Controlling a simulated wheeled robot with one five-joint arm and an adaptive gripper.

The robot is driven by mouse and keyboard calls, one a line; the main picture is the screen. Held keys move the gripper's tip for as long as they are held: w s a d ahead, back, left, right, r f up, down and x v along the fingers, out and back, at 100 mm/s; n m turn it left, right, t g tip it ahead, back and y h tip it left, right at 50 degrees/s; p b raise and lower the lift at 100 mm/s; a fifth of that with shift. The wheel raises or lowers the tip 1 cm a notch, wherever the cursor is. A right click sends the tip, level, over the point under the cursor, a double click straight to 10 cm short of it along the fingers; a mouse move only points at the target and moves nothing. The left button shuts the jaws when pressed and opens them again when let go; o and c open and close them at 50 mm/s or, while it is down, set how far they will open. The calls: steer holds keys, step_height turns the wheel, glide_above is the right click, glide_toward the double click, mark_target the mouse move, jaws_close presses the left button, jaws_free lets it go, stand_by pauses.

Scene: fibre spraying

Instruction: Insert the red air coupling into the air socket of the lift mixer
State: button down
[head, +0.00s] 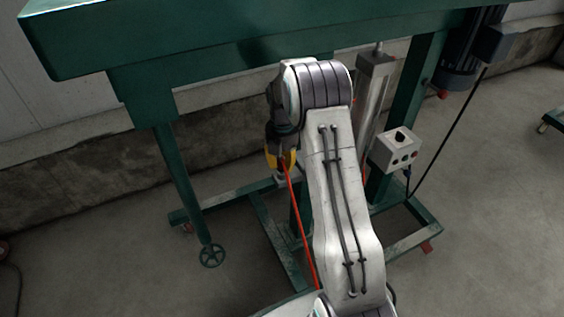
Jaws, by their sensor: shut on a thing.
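My gripper (281,160), dark with yellow parts, hangs below the wrist at the centre of the head view. A red hose (301,226) runs from it down along the left side of my arm. The gripper is shut on the hose's end, the red air coupling, which is mostly hidden by the fingers. The lift mixer is the green steel machine (200,55) with a broad top and legs. The gripper is in front of its lower frame. I cannot make out the air socket, nor whether the coupling touches anything.
A grey control box (396,150) with a black knob sits right of my arm, near a metal cylinder (374,92). The concrete floor (110,260) at lower left is mostly clear.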

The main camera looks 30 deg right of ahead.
mark_target(282, 156)
steer(key=shift+f+b, duration=0.4)
steer(key=shift+f, duration=0.25)
steer(key=c, duration=1)
jaws_free()
steer(key=shift+r, duration=0.1)
steer(key=shift+r, duration=3.7)
